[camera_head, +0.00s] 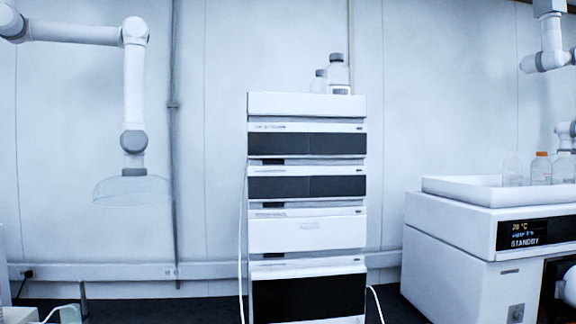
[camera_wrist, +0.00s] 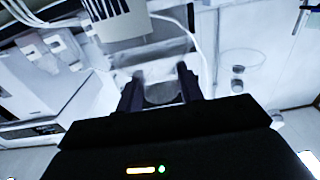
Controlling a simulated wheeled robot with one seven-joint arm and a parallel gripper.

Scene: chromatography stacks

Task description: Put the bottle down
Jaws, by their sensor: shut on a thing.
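In the wrist view my gripper (camera_wrist: 160,80) shows its two dark fingers, closed on a greyish rounded thing (camera_wrist: 163,93) that looks like the bottle. Most of it is hidden behind the gripper body, and its cap and base cannot be made out. Whether it touches a surface below cannot be told. My gripper and the held bottle do not show clearly in the head view.
In the head view, bottles (camera_head: 338,73) stand on the instrument stack (camera_head: 307,104). To the right, a bath unit (camera_head: 450,235) reading STANDBY carries a white tray (camera_head: 460,190) with bottles, one orange-capped (camera_head: 541,170). A clear hood (camera_head: 132,190) hangs left.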

